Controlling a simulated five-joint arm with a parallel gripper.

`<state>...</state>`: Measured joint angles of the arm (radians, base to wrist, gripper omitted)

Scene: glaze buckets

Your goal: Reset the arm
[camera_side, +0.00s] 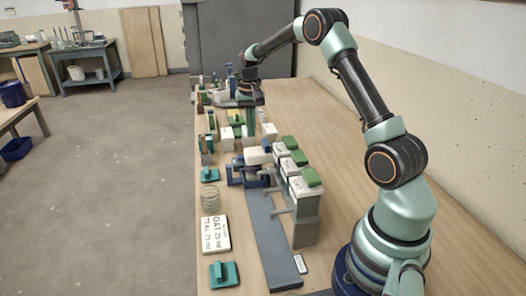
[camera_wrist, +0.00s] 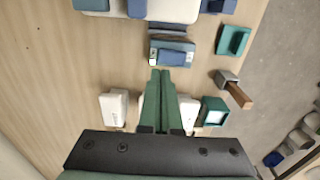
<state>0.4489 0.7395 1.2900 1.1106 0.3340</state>
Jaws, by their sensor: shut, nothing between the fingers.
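My gripper (camera_side: 250,122) is at the far part of the bench in the side view, pointing down over a cluster of small items. In the wrist view its two green fingers (camera_wrist: 160,74) lie together with nothing between them. A blue-grey block (camera_wrist: 172,50) with a pale front shows just beyond the fingertips; I cannot tell whether they touch it. White blocks (camera_wrist: 114,108) flank the fingers, and one is partly hidden behind them. My arm reaches from the right front of the bench up and over to the back.
White containers with green lids (camera_side: 304,188) stand in a grey rack beside a long blue-grey strip (camera_side: 270,245). A card reading OAT 25 ml, TEAL 75 ml (camera_side: 215,234), a wire coil (camera_side: 209,197) and teal pieces (camera_side: 224,274) line the left edge. The bench's right side is clear.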

